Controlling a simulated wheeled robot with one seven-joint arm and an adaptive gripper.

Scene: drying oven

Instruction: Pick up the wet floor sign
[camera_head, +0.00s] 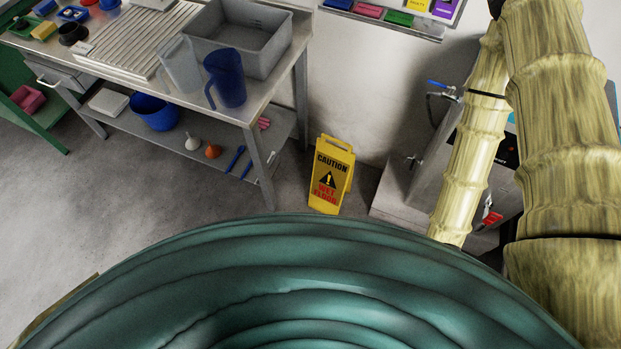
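The yellow wet floor sign (330,177) stands upright on the floor near the wall, between the steel table and the grey machine at the right. Its front reads "CAUTION" and "WET FLOOR" with a black triangle symbol. Its lower edge comes close to the teal ribbed surface in the foreground but still shows. My arm runs down the right side of the picture, apart from the sign. My gripper is not in view.
The steel table (262,113) at upper left holds a grey basin (238,38), a clear jug (180,65) and a blue jug (226,78). Its lower shelf carries a blue bowl (155,112) and funnels. A grey machine (408,188) stands right. Floor at left is clear.

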